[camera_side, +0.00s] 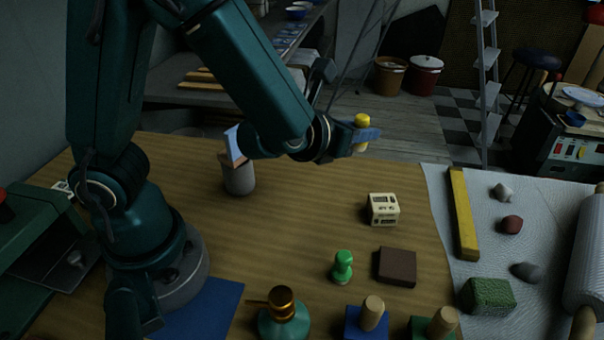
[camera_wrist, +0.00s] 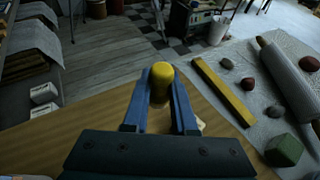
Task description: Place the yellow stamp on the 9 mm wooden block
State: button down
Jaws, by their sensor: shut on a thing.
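My gripper (camera_side: 366,134) is raised above the far edge of the table and is shut on the yellow stamp (camera_side: 361,120). In the wrist view the yellow stamp (camera_wrist: 161,80) stands between the two blue fingers of my gripper (camera_wrist: 160,100), its rounded top showing. A cream block (camera_side: 383,209) with dark printed marks sits on the table, below and nearer than the gripper; its print is too small to read as 9 mm. In the wrist view only a sliver of the cream block (camera_wrist: 201,124) shows beside the right finger.
A green stamp (camera_side: 342,267) and a flat brown block (camera_side: 397,266) are nearer on the table. A white cloth (camera_side: 440,190) at right holds a yellow bar (camera_side: 463,213), a green block (camera_side: 487,295), stones and a rolling pin (camera_side: 588,265). A grey pot (camera_side: 239,180) stands left.

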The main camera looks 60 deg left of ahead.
send_over(384, 201)
notch_tip(384, 201, down, 4)
jog(key=shift+f, duration=2.05)
jog(key=shift+f, duration=0.15)
jog(key=c, duration=0.7)
grip_release()
